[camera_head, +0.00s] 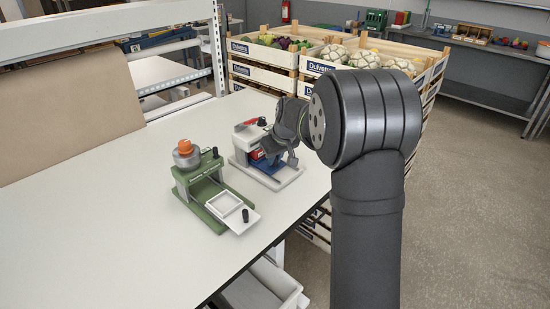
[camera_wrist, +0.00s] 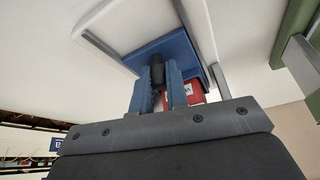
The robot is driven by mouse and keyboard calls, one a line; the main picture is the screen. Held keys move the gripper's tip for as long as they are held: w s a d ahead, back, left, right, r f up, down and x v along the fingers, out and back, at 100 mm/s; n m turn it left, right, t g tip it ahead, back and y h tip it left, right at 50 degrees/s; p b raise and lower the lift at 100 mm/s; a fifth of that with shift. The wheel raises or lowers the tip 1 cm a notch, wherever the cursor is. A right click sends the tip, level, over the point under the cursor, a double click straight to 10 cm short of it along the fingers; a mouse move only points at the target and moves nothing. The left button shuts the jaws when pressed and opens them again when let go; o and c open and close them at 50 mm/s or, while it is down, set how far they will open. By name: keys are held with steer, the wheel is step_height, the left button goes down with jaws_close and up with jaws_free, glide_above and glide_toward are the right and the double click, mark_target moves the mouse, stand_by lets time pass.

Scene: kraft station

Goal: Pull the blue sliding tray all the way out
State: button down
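The blue sliding tray (camera_wrist: 171,50) shows in the wrist view as a flat blue plate with a black knob (camera_wrist: 157,68) on it. In the head view the tray (camera_head: 257,156) is a small blue patch low on the white-and-red device (camera_head: 247,132), partly hidden by my gripper. My gripper (camera_wrist: 158,84) has its two blue fingers on either side of the knob, with no clear gap, so it looks shut on the knob. In the head view my gripper (camera_head: 285,150) reaches over the device from the right, and the fingertips are hard to make out.
A green device (camera_head: 183,178) with a white tray (camera_head: 238,213) and black knob stands to the left. Crates of vegetables (camera_head: 290,65) stand behind the white table (camera_head: 90,225). The table's edge is close to the right of the devices. The table's left part is clear.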

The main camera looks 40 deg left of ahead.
steer(key=d, duration=1)
steer(key=shift+d, duration=0.25)
steer(key=c, duration=1.6)
jaws_free()
steer(key=shift+d, duration=0.15)
steer(key=shift+o, duration=1)
steer(key=shift+r, duration=0.25)
steer(key=v, duration=1.7)
steer(key=shift+f, duration=0.2)
